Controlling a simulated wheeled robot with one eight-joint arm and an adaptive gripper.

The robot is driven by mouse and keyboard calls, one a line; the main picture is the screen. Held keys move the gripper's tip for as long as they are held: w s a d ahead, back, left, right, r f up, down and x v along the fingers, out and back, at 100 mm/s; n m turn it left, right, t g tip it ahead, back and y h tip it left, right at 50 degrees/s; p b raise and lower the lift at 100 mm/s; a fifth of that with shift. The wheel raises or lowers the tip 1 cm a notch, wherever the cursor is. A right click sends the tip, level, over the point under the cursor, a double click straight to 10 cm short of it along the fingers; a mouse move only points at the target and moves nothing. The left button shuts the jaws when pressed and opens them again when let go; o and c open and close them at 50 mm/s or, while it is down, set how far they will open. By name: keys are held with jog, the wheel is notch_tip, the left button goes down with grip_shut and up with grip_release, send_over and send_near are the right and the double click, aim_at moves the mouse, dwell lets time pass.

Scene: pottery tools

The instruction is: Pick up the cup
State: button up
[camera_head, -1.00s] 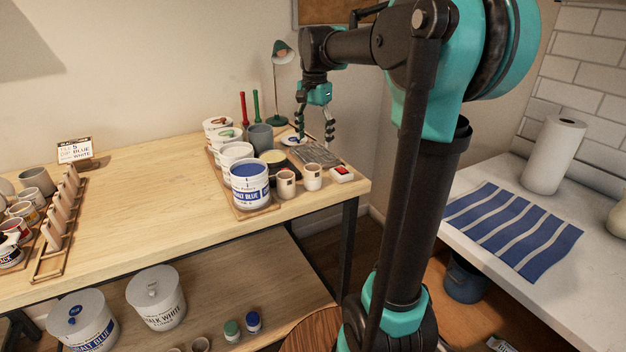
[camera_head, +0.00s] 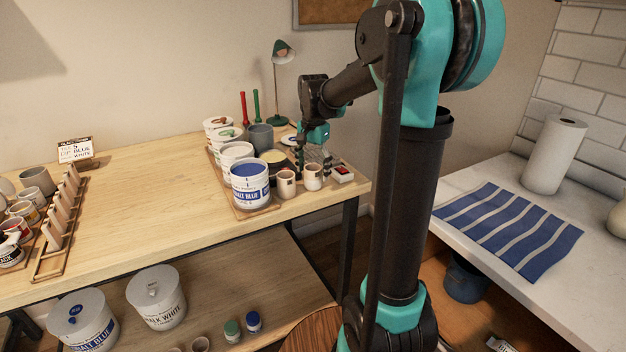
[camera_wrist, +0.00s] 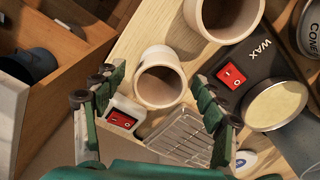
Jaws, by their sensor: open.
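Two small pale beige cups stand at the bench's front right in the head view: a right cup (camera_head: 313,178) and a left cup (camera_head: 285,186). My gripper (camera_head: 313,166) is open and points down just behind and above the right cup. In the wrist view my open gripper (camera_wrist: 152,82) has a pale round cup (camera_wrist: 147,88) between and just beyond its fingertips. That cup is upright and empty, and I see no finger closed on it. The other cup (camera_wrist: 205,30) shows at the top edge. Whether the fingertips are level with the rim is unclear.
A small red-switch box (camera_head: 344,174) sits right of the cups and close to a finger in the wrist view (camera_wrist: 121,119). A metal rack (camera_wrist: 183,140) lies beside it. The wax pot (camera_wrist: 275,105) and the cobalt blue tub (camera_head: 250,187) crowd the left. The bench middle is clear.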

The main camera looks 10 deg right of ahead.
jog(key=c, duration=1.3)
jog(key=shift+o, duration=0.2)
jog(key=shift+r, duration=0.1)
